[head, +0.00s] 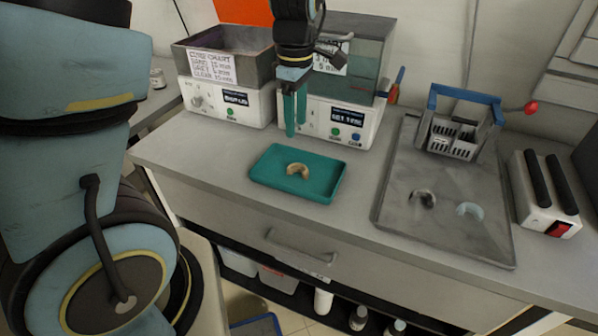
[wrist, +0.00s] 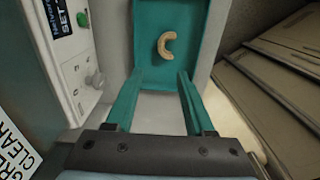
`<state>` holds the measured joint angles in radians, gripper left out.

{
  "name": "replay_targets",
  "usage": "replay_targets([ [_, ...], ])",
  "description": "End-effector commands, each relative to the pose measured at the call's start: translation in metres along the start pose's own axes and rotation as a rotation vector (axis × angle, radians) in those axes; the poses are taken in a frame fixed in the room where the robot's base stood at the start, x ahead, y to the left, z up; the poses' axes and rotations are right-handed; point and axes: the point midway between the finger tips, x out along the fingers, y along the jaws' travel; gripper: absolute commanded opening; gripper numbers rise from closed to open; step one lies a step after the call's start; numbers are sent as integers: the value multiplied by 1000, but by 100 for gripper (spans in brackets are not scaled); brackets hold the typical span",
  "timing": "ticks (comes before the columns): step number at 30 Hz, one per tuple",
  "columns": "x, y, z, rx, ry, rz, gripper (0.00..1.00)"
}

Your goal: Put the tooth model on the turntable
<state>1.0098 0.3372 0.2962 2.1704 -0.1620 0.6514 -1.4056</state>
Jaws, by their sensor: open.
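A tan, horseshoe-shaped tooth model (head: 298,170) lies in a teal tray (head: 262,180) on the counter. It also shows in the wrist view (wrist: 166,45), its opening facing right. My gripper (head: 295,128) is open and empty, pointing down above the counter behind the tray, in front of the right-hand machine. In the wrist view its teal fingers (wrist: 160,76) are spread apart, short of the model. I cannot make out a turntable; the inside of the left curing machine (head: 258,107) is mostly hidden by its walls.
The right-hand machine (head: 368,126) stands close to my gripper. A grey metal tray (head: 400,240) at right holds a dark arch (head: 422,198), a pale blue arch (head: 470,210) and a blue-handled basket (head: 452,138). A white device (head: 535,210) with a red switch stands far right.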

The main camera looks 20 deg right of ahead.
Motion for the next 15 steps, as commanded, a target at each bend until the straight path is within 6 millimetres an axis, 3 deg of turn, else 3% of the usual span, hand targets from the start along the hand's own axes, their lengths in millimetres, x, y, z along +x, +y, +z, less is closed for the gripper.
replay_targets([
  [9, 42, 0, 4, -19, 2, -7, 54],
  [15, 57, 1, 4, -17, 1, -4, 54],
])
